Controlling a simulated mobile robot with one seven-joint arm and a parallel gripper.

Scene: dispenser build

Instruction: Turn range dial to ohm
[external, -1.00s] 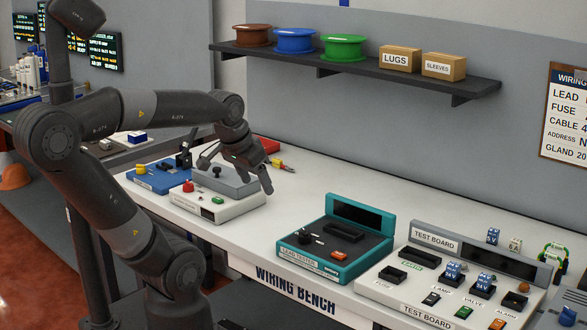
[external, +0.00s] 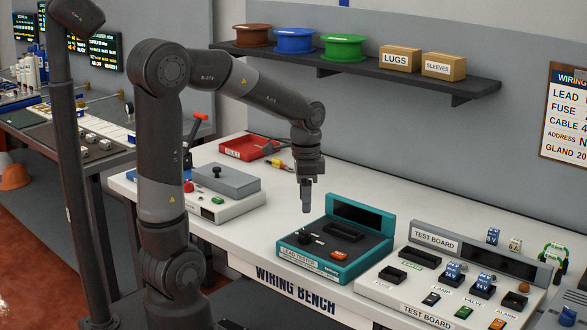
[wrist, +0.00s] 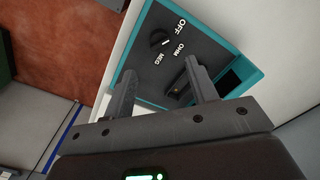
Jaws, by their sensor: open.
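The lead tester (external: 352,268) is a teal case with a dark face, a raised back screen and an orange button, standing mid-bench. Its range dial (external: 304,237) is a black knob at the left of the face. The wrist view shows the dial (wrist: 159,40) beside the labels OFF, OHM and MEG; which label it points at is too small to tell. My gripper (external: 306,209) points down above the tester's back left, apart from the dial. In the wrist view, my gripper (wrist: 159,66) has its fingers spread with nothing between them.
The test board (external: 405,299) with several switches and blocks stands right of the tester. A white and grey device (external: 230,206) and a red tray (external: 245,147) are at left. The shelf (external: 400,76) runs above. Bare bench lies left of the tester.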

